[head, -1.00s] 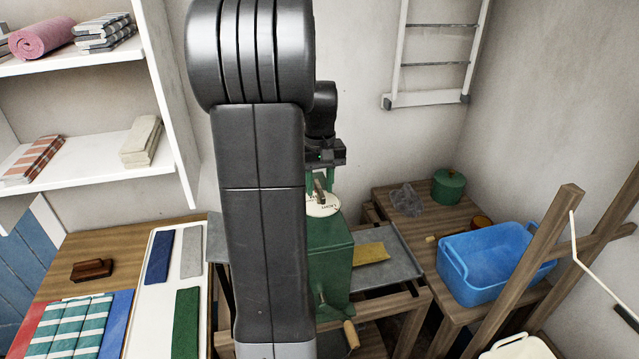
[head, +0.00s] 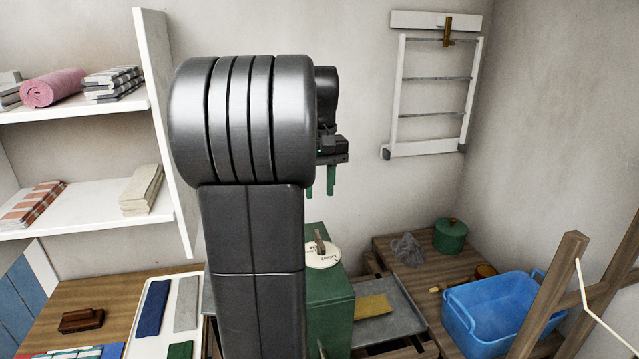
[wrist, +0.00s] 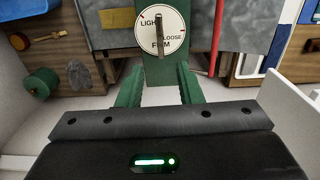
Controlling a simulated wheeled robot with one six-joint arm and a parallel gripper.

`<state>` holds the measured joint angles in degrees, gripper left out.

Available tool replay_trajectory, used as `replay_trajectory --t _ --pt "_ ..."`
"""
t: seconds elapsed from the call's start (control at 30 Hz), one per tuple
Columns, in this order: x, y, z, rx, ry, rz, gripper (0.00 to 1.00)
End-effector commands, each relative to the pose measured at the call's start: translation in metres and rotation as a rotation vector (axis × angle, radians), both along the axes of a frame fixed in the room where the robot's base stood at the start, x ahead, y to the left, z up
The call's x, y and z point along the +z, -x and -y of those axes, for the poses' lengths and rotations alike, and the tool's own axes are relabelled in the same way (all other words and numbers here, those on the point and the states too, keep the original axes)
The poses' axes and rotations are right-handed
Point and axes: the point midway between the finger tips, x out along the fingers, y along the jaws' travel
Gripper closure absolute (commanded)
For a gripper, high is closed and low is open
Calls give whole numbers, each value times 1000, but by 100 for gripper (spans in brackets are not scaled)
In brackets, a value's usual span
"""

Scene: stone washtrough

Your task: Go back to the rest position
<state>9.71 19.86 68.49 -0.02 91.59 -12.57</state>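My gripper (head: 320,190) hangs in the air above the green machine (head: 330,305), fingers down. Its two green fingers stand apart with nothing between them, and they show spread in the wrist view (wrist: 158,88). The white dial (head: 322,256) on top of the machine, lettered LIGHT, FIRM and LOOSE, also shows in the wrist view (wrist: 150,42). The dial's lever (head: 319,241) is clear of the fingers. My arm hides the left part of the machine.
A blue tub (head: 490,320) and green pot (head: 450,236) stand on the wooden table at right. White shelves (head: 90,225) with folded cloths are at left. A wooden post (head: 545,295) rises at right. Air around my gripper is clear.

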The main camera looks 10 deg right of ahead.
Motion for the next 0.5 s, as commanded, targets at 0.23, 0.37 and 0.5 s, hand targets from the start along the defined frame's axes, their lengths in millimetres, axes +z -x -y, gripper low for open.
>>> replay_trajectory --t 0.23,0.37,0.5 --pt "10 0 0 0 0 0 67" --pt "10 0 0 0 0 0 67" --pt "9 0 0 0 0 -1 67"
